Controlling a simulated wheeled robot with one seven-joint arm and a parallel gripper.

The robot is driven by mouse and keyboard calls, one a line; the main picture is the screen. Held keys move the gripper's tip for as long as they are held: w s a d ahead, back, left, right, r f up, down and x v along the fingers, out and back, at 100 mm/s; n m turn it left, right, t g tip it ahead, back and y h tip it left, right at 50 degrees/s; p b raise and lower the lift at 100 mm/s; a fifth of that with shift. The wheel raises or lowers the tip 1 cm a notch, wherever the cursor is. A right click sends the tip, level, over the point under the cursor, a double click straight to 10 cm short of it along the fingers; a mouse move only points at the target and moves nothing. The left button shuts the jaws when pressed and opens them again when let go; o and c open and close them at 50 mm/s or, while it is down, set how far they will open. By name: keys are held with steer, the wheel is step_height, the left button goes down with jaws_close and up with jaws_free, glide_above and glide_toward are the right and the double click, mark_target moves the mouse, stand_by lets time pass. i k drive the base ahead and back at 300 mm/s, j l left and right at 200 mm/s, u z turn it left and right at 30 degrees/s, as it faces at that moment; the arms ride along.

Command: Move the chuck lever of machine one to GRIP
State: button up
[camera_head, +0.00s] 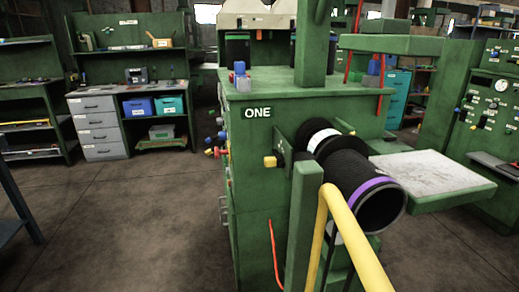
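Machine one (285,100) is a green cabinet with a white-on-dark "ONE" label (257,112) on its front. A black ribbed sleeve (350,172) with a purple band sits at the chuck (318,137) on its right part. A small lever with a yellow knob (271,162) sticks out left of the chuck; I cannot tell whether it is the chuck lever, nor read any GRIP marking. Several red and blue knobs (217,145) stick out from the machine's left side. My gripper is not in view.
A yellow rail (350,245) and a green post (303,220) stand close in front of the machine. A flat grey-topped shelf (425,172) juts out to the right. The floor (120,225) at the left is clear; a workbench with drawers (98,125) stands behind it.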

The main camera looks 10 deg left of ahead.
mark_target(209, 138)
steer(key=j+z, duration=0.1)
steer(key=z, duration=0.4)
steer(key=j+z, duration=0.1)
steer(key=z, duration=0.35)
steer(key=k+j+z, duration=0.1)
steer(key=z, duration=0.85)
steer(key=k+z, duration=0.15)
steer(key=z, duration=0.35)
steer(key=k+j+z, duration=0.2)
steer(key=z, duration=0.2)
steer(key=k+z, duration=0.95)
steer(key=z, duration=0.2)
steer(key=k+j+z, duration=0.25)
steer(key=k+z, duration=0.2)
steer(key=k, duration=0.15)
steer(key=k+j+z, duration=0.1)
steer(key=k+z, duration=0.3)
steer(key=k, duration=0.2)
steer(key=k+l+z, duration=0.15)
steer(key=k+z, duration=0.5)
steer(key=k, duration=0.5)
steer(key=k+l+z, duration=0.2)
steer(key=k, duration=0.45)
steer(key=k+j+u, duration=0.2)
steer(key=k+u, duration=0.15)
steer(key=k, duration=0.2)
steer(key=k+j+u, duration=0.1)
steer(key=u, duration=1.25)
